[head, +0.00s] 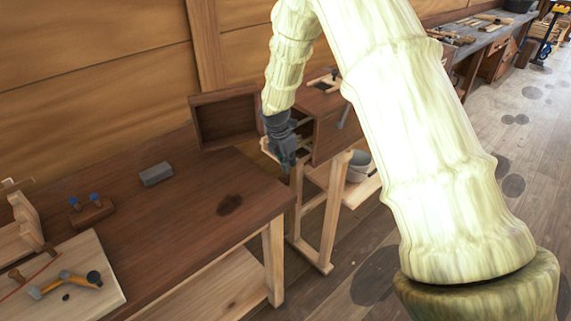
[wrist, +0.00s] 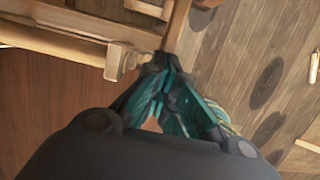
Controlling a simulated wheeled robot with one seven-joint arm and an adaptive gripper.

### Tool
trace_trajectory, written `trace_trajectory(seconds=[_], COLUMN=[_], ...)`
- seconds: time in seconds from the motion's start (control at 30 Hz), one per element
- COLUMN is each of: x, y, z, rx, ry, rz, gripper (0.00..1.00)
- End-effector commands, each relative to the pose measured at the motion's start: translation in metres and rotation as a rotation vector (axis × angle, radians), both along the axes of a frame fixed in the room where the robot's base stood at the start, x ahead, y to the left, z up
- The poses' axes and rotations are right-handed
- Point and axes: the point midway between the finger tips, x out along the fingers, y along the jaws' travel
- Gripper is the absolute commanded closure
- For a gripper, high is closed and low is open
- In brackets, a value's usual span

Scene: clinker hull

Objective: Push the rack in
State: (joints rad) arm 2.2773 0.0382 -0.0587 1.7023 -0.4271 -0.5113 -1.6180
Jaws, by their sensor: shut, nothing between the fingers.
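The rack (head: 267,146) shows in the head view as a pale wooden edge sticking out of the open front of a brown wooden cabinet (head: 326,133). My gripper hides much of it. In the wrist view, pale wooden bars (wrist: 118,32) that look like the rack lie at the top left. My gripper (head: 288,160) is shut and empty, pointing down at the rack's outer end. In the wrist view its fingertips (wrist: 160,65) are close to the end of the bars; I cannot tell whether they touch.
The cabinet's brown door (head: 226,118) stands open to the left. The cabinet rests on a pale wooden stand (head: 325,200), with a grey bucket (head: 357,166) behind. A workbench (head: 175,215) at left carries a grey block (head: 156,174) and tools. Open floor (head: 510,130) lies at right.

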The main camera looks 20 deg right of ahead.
Motion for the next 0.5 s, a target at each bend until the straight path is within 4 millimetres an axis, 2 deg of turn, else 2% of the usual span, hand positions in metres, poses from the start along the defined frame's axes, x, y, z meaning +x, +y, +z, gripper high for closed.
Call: trace_trajectory(seconds=[0.27, 0.37, 0.5], x=[-0.004, -0.006, -0.012], y=[0.003, 0.010, 0.031], z=[-0.003, -0.002, 0.000], rx=[0.000, 0.000, -0.001], ry=[0.008, 0.009, 0.008], rz=[-0.001, -0.001, 0.000], gripper=[1.00, 1.00, 1.00])
